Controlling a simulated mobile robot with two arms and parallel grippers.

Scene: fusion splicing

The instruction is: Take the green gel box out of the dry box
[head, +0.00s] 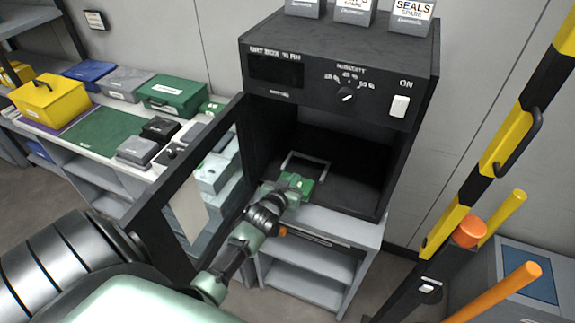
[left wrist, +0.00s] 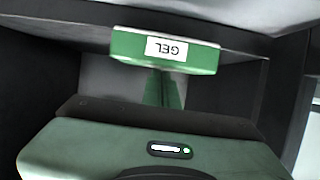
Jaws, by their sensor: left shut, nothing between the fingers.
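The dry box (head: 340,60) is a black cabinet with its glazed door (head: 195,185) swung open to the left. The green gel box (head: 300,184) is low in its opening. In the left wrist view the gel box (left wrist: 126,46) shows a white GEL label, upside down, straight ahead of the fingers. My left gripper (head: 280,189) reaches into the opening at the gel box. Its fingers (left wrist: 164,88) look shut together, with nothing held between them; I cannot tell whether they touch the box. My right gripper is not in view.
A grey U-shaped handle (head: 306,160) stands just behind the gel box. Boxes labelled SEALS (head: 411,14) and others stand on the dry box. A bench at left holds a yellow case (head: 50,100) and a green case (head: 172,94). A yellow-black post (head: 500,150) rises at right.

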